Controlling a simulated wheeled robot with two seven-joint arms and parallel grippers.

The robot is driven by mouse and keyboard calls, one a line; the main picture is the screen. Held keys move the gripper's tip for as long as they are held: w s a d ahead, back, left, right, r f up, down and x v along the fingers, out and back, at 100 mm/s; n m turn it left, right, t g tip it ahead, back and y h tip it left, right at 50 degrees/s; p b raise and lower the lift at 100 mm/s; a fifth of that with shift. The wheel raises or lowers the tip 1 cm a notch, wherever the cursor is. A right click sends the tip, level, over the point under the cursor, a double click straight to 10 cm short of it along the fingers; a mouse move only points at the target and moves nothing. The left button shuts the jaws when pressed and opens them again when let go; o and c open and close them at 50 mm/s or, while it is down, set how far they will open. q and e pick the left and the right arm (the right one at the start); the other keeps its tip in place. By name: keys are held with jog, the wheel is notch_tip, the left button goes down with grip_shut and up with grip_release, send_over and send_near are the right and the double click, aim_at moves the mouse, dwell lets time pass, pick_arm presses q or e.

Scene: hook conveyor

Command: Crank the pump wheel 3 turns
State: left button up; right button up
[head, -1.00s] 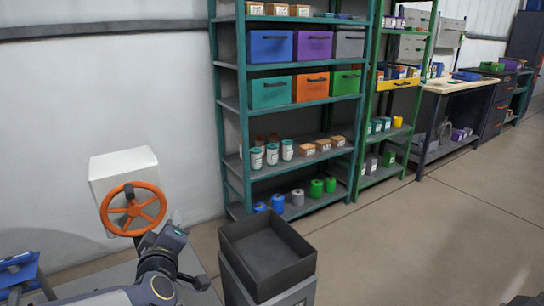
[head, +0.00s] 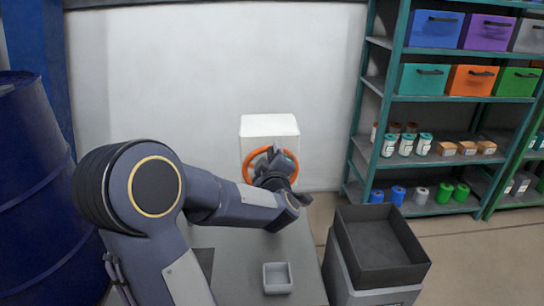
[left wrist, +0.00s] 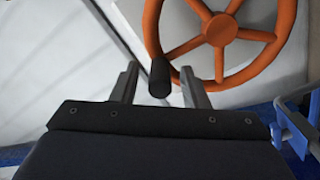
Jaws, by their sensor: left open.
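The pump wheel (head: 247,163) is an orange spoked wheel on the front of a white box (head: 269,124). My left gripper (head: 277,155) is in front of it and covers much of its right and lower part in the head view. In the left wrist view the wheel (left wrist: 218,30) fills the upper right, and its black crank handle (left wrist: 160,78) points toward the camera. The left gripper (left wrist: 161,84) is open, one finger on each side of the handle, with a gap to each. How deep the handle sits between the fingers is hard to tell. My right gripper is out of view.
A grey bench top (head: 235,262) below my left arm carries a small grey tray (head: 278,278). A black open bin (head: 380,247) stands to the right, with stocked shelves (head: 440,100) behind. A dark blue barrel (head: 45,190) stands left. A blue object (left wrist: 294,128) is beside the gripper.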

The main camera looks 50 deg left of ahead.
pick_arm(q)
jog(key=shift+w+a, duration=0.2)
grip_shut()
dwell(0.3)
